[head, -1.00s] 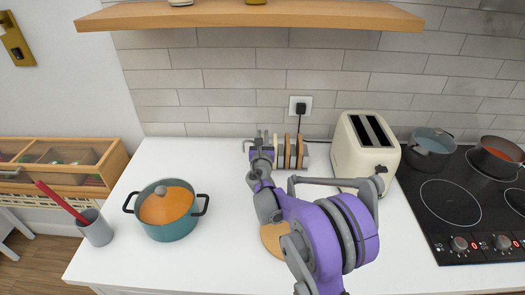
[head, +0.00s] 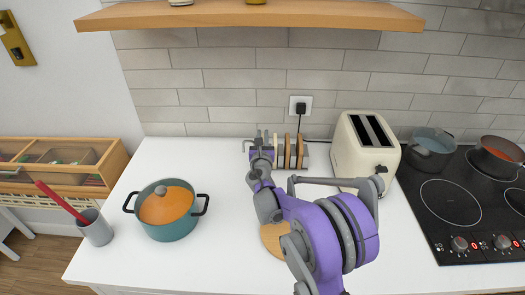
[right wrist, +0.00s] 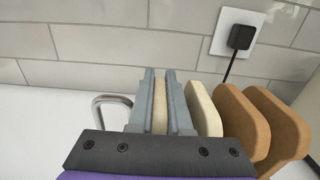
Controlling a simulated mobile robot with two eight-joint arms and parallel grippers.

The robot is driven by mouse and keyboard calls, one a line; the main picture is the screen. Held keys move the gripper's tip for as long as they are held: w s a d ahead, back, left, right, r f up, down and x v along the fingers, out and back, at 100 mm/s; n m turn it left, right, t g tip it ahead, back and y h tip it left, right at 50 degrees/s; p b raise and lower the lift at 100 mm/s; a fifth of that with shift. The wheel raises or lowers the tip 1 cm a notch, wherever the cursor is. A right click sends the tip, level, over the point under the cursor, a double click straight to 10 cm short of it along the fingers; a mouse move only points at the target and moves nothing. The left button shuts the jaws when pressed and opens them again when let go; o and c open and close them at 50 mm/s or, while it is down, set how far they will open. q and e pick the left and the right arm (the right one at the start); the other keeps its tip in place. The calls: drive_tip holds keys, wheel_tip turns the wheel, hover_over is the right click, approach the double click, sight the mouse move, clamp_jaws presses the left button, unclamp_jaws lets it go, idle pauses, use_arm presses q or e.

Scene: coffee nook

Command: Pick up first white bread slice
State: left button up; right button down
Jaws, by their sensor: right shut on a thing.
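My right gripper (head: 266,136) is at the left end of the bread rack in the head view. In the right wrist view its fingers (right wrist: 160,88) are shut on a white bread slice (right wrist: 160,112), which stands upright between them. A second white slice (right wrist: 203,110) stands just to the right of the fingers. It also shows in the head view (head: 279,152). Two brown slices (right wrist: 244,122) stand further right, also upright. My own arm and gripper hide the held slice in the head view. My left gripper is not in view.
A cream toaster (head: 365,145) stands right of the rack, beside the stove (head: 450,205). A teal pot (head: 172,228) with an orange lid stands at the left. A round wooden board (head: 272,240) lies partly under my arm. A metal rack handle (right wrist: 108,103) is left of the fingers.

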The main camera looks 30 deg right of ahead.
idle(0.7)
wheel_tip(320, 180, up, 10)
drive_tip(key=shift+p, duration=0.3)
drive_tip(key=shift+r, duration=0.1)
